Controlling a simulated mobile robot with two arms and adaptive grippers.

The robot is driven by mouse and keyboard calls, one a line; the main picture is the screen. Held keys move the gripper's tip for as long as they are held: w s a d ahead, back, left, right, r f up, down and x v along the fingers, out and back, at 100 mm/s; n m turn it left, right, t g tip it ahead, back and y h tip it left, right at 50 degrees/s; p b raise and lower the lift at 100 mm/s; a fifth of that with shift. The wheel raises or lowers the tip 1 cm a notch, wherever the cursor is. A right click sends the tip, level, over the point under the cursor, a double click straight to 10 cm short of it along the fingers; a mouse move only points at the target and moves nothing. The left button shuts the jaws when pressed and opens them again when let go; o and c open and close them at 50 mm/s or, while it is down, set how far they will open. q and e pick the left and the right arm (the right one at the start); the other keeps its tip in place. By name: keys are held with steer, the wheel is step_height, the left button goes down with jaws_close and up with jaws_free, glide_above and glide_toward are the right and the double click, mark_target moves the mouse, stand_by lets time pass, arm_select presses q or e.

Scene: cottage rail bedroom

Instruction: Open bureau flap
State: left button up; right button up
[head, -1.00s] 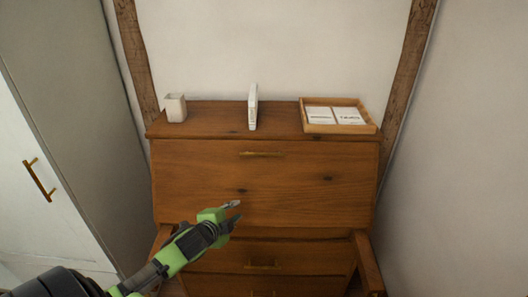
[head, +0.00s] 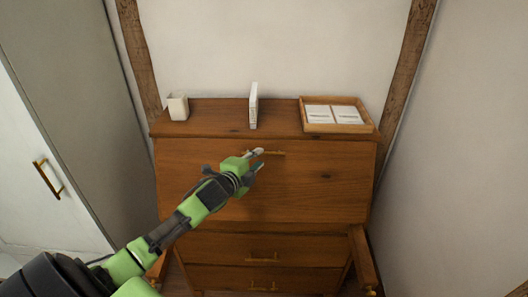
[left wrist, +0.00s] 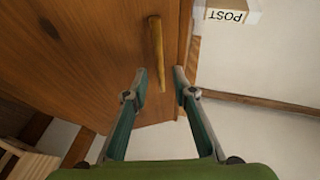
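The wooden bureau's flap (head: 310,190) is shut, its front sloping below the top board. A brass bar handle (head: 275,153) sits near the flap's upper edge. My left gripper (head: 259,159) is at the left end of this handle in the head view. In the left wrist view the left gripper (left wrist: 160,75) is open, its two fingers apart. My right gripper is in neither view.
On the bureau top (head: 215,117) stand a white cup (head: 178,107), an upright white book-like item (head: 253,106) and a wooden tray (head: 335,128) with white cards. Drawers (head: 265,248) lie below the flap. A pale wardrobe (head: 45,130) stands at the left; a wall is close at the right.

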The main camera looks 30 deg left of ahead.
mark_target(264, 154)
arm_select(q)
steer(key=shift+p+x, duration=0.4)
steer(key=shift+x, duration=2.45)
jaws_close()
